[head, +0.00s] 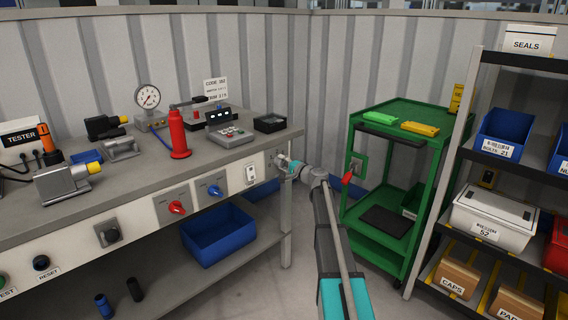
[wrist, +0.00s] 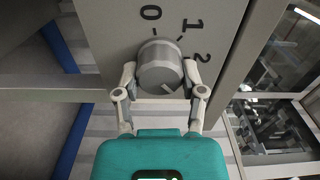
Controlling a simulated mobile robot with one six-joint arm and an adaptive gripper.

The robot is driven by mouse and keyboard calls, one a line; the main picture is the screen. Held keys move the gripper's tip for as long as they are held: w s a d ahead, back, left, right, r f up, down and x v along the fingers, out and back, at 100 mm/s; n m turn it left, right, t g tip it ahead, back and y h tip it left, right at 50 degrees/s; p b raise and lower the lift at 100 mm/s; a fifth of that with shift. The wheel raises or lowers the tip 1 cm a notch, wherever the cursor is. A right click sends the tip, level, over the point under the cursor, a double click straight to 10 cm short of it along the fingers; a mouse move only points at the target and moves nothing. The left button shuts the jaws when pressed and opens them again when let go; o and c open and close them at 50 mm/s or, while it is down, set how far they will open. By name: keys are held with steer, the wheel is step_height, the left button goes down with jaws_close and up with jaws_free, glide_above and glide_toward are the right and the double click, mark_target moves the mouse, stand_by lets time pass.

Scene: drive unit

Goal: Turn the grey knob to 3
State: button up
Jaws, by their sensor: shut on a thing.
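The grey knob (wrist: 160,65) sits on a light panel (wrist: 105,20) in the wrist view, with the printed marks 0, 1 and 2 around its upper and right side. No 3 can be read; the right finger and the knob cover part of the panel there. A short line shows on the knob's face at its lower right. My gripper (wrist: 160,78) is shut on the knob, one finger on each side. In the head view my gripper (head: 281,163) is at the right end of the workbench front and hides the knob.
A blue bin (head: 218,240) stands on the shelf below. A green cart (head: 375,200) stands right of my arm, with a rack beyond.

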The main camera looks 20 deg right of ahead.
steer(key=shift+m, duration=0.3)
steer(key=o, duration=1.1)
steer(key=shift+o, duration=0.2)
steer(key=shift+s, duration=0.2)
steer(key=v, duration=1.1)
steer(key=shift+s+d, duration=0.15)
steer(key=shift+s, duration=0.15)
